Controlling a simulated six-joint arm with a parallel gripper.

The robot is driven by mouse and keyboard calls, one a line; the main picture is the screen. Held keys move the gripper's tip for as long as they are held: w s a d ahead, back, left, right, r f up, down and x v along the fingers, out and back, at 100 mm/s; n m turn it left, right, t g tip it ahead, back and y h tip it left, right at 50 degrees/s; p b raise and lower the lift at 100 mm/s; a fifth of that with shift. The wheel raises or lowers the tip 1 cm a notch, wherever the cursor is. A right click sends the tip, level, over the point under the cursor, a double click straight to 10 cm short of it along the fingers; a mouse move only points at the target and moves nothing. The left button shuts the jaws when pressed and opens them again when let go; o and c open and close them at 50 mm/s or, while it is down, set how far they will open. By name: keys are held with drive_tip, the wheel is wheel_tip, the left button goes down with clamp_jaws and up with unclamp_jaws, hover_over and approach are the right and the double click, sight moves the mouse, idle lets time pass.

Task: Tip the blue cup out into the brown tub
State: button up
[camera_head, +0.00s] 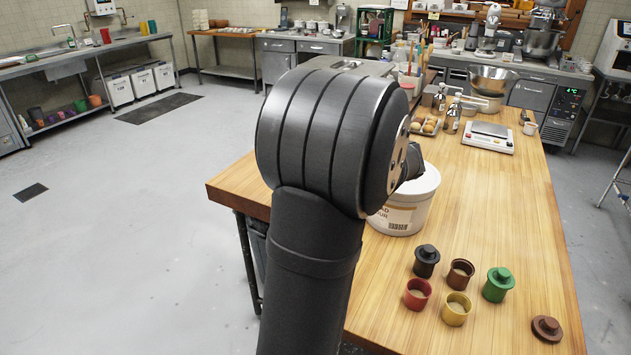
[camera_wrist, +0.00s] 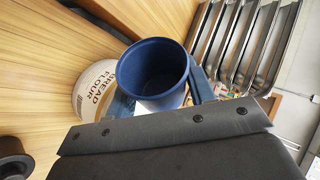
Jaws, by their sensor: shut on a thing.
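The blue cup (camera_wrist: 155,75) is in the wrist view, with its open mouth toward the camera. Its inside looks dark blue, and I see no contents in it. My gripper (camera_wrist: 160,88) is shut on it, with a finger on either side. In the head view my arm hides the gripper and the cup. A small brown tub (camera_head: 461,274), open and with pale contents, stands on the wooden table among other small pots. The held cup appears near the white flour bucket, apart from the brown tub.
A white flour bucket (camera_head: 404,212) stands behind my arm. Around the brown tub are a black lidded pot (camera_head: 426,262), a green lidded pot (camera_head: 498,285), open red (camera_head: 417,294) and yellow (camera_head: 456,309) pots. A brown lid (camera_head: 546,329) lies right. A scale (camera_head: 488,137) stands farther back.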

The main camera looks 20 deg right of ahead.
drive_tip(key=s+d+m+h, duration=0.2)
drive_tip(key=s+d+m, duration=0.2)
drive_tip(key=s+d, duration=0.9)
drive_tip(key=s+d+f+m+y, duration=0.2)
drive_tip(key=s+f+m, duration=0.1)
drive_tip(key=s, duration=0.1)
drive_tip(key=s+d+f+m+t+y, duration=0.1)
drive_tip(key=s+d+f+m+y, duration=0.1)
drive_tip(key=s+f+m+y, duration=0.1)
drive_tip(key=s+d+f+m+y, duration=0.3)
drive_tip(key=s+m, duration=0.1)
drive_tip(key=s, duration=0.1)
drive_tip(key=shift+s+f+m, duration=0.15)
drive_tip(key=shift+s+m, duration=0.1)
drive_tip(key=shift+m, duration=0.05)
drive_tip(key=shift+r, duration=2.15)
